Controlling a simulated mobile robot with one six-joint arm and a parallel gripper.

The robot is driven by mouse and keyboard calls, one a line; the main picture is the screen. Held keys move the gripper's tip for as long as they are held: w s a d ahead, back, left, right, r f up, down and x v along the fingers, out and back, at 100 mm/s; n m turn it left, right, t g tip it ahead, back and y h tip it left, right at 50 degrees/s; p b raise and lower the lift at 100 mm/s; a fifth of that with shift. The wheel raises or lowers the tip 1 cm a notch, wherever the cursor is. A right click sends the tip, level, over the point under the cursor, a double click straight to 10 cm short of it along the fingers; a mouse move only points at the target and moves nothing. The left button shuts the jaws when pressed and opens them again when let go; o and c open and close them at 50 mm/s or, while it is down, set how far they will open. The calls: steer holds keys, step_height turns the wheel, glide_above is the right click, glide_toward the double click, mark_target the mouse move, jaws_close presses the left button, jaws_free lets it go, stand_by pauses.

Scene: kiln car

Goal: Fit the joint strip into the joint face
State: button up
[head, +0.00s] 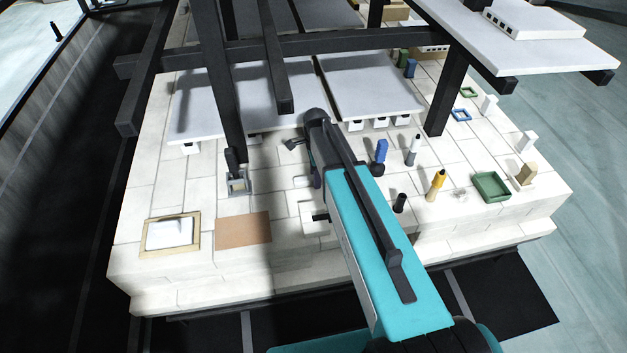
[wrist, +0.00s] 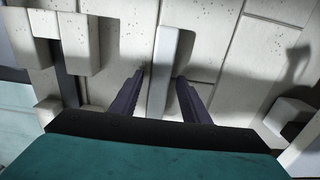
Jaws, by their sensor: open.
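In the wrist view a pale grey strip (wrist: 168,62), which I take for the joint strip, lies along the pale block surface. My gripper (wrist: 160,76) is open, with one dark finger on each side of the strip. Gaps show between the strip and both fingers. The strip's lower end runs down between the fingers. At the upper left, pale blocks (wrist: 75,45) stand beside a dark upright gap; this may be the joint face, but I cannot tell for sure. In the head view my arm hides most of the gripper. A pale block with a dark slot (head: 314,210) shows beside the arm.
Dark posts and beams (head: 215,75) rise around the pale block deck. A framed white panel (head: 170,234) and a brown plate (head: 243,229) lie at the front left. A yellow marker-like piece (head: 436,184) and a green tray (head: 490,187) stand right of my arm.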

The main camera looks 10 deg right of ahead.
stand_by(0.6)
jaws_close()
